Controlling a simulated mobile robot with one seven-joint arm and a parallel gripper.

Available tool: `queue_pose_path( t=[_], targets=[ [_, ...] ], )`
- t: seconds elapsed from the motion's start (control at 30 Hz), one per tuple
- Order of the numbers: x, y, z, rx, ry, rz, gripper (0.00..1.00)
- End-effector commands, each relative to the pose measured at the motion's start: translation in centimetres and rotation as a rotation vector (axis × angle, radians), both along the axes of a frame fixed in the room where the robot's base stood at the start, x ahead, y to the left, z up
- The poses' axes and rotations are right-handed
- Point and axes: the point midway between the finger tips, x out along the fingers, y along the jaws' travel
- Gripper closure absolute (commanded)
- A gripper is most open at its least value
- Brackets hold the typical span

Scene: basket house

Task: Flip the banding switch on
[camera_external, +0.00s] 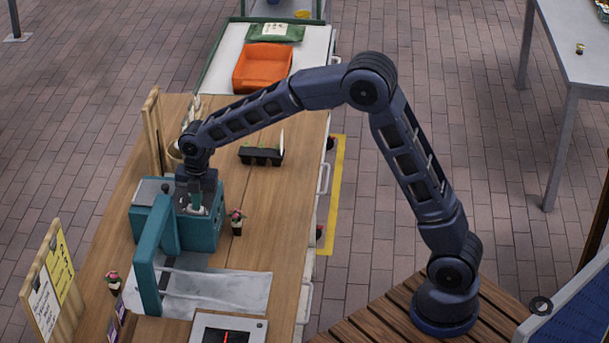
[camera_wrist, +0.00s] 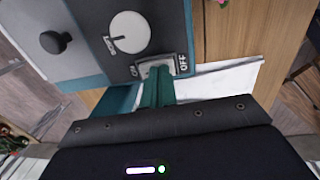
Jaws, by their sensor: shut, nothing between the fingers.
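The teal banding machine (camera_external: 207,232) stands on the wooden bench, with a teal arch (camera_external: 149,270) at its front. My gripper (camera_external: 195,205) points down at the machine's top. In the wrist view my gripper (camera_wrist: 158,72) is shut and empty, its teal fingertips over the switch plate. They cover the rocker, so its position and any contact cannot be told.
A small potted plant (camera_external: 237,221) stands right of the machine. A black tray (camera_external: 261,155) and an orange bin (camera_external: 263,67) are farther back.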

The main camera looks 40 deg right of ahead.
Motion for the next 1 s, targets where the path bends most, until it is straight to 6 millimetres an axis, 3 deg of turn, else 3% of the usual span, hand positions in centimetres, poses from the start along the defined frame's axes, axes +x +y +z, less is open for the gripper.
queue_pose_path(
  t=[0.37,1.0],
  targets=[
    [0.0,-0.1,1.1,0.002,-0.002,0.0,1.0],
    [-1.1,-1.2,12.2,0.001,-0.001,-0.001,1.0]
  ],
)
